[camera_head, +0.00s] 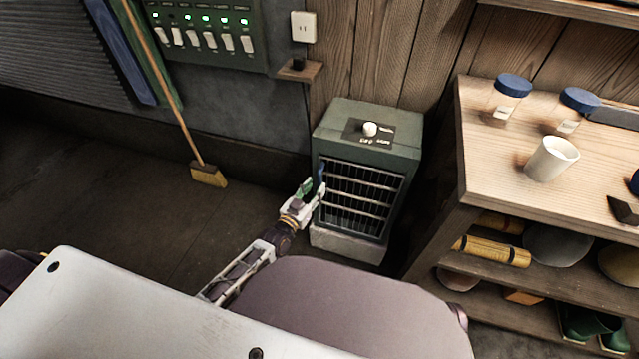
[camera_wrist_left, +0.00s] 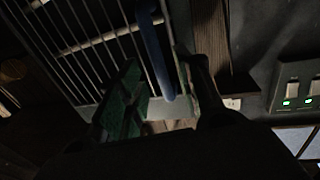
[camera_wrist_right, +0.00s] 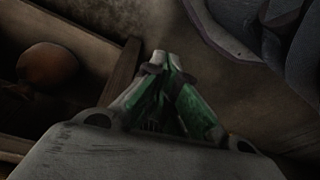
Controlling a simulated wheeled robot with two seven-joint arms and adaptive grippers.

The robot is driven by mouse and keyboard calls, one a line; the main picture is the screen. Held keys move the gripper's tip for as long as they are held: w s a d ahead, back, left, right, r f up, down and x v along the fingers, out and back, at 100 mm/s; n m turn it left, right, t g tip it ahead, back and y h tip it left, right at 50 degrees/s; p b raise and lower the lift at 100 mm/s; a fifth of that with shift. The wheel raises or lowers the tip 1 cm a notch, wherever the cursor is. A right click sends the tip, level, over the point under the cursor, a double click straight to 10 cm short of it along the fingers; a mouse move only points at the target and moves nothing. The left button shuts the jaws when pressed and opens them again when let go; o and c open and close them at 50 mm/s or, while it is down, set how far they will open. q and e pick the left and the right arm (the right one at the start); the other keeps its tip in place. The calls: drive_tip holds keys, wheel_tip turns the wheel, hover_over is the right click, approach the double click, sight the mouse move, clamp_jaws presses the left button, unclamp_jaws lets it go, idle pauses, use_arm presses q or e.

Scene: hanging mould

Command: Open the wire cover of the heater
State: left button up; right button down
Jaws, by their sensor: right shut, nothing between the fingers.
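The heater (camera_head: 330,140) is a dark green box with a white knob (camera_head: 370,129) on top, standing on a pale base. Its wire cover (camera_head: 362,190) is on the front and looks closed. A blue upright handle (camera_head: 321,174) sits at the cover's left edge; it also shows in the left wrist view (camera_wrist_left: 152,45). My left gripper (camera_head: 314,189) is at this edge. Its green fingers (camera_wrist_left: 160,75) are apart on either side of the handle, with a gap visible to one finger. My right gripper (camera_wrist_right: 161,62) is shut and empty, away from the heater.
A wooden shelf bench (camera_head: 490,160) stands right of the heater, with jars, a white cup (camera_head: 551,159) and items below. A broom (camera_head: 207,174) leans at the wall on the left. A switch panel (camera_head: 207,35) is above.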

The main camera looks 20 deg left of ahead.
sight(319, 184)
use_arm(q)
drive_tip(key=shift+b+x, duration=0.4)
drive_tip(key=shift+x, duration=1.55)
drive_tip(key=shift+c, duration=0.2)
clamp_jaws()
